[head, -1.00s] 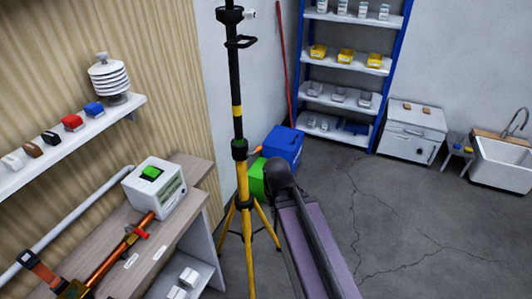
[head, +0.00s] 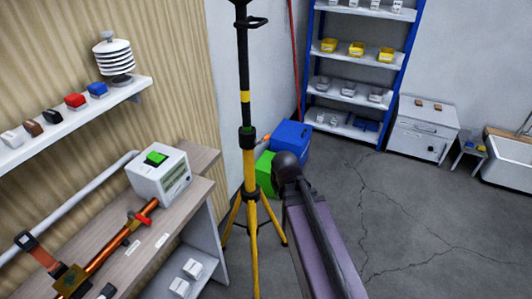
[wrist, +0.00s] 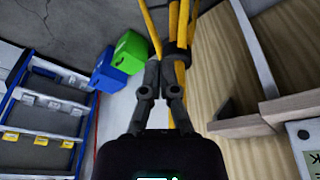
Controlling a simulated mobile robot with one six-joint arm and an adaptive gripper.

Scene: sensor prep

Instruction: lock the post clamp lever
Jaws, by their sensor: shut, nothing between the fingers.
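The tripod post (head: 244,70) stands upright left of centre in the head view, black above and yellow below. A black clamp collar (head: 248,140) sits where the two tubes meet. I cannot clearly make out its lever or the lever's position. A black loop (head: 256,22) sticks out near the top of the post. In the wrist view my gripper (wrist: 161,62) is shut and empty, its dark fingertips by the yellow tripod (wrist: 176,35). I cannot tell whether they touch it. The clamp is not clearly visible there.
A workbench (head: 152,241) on the left carries a white box (head: 160,175) and a copper-coloured pipe (head: 105,252) with a red handle. Blue (head: 292,140) and green (head: 265,175) boxes stand behind the tripod. A blue shelf rack (head: 390,85) is at the back.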

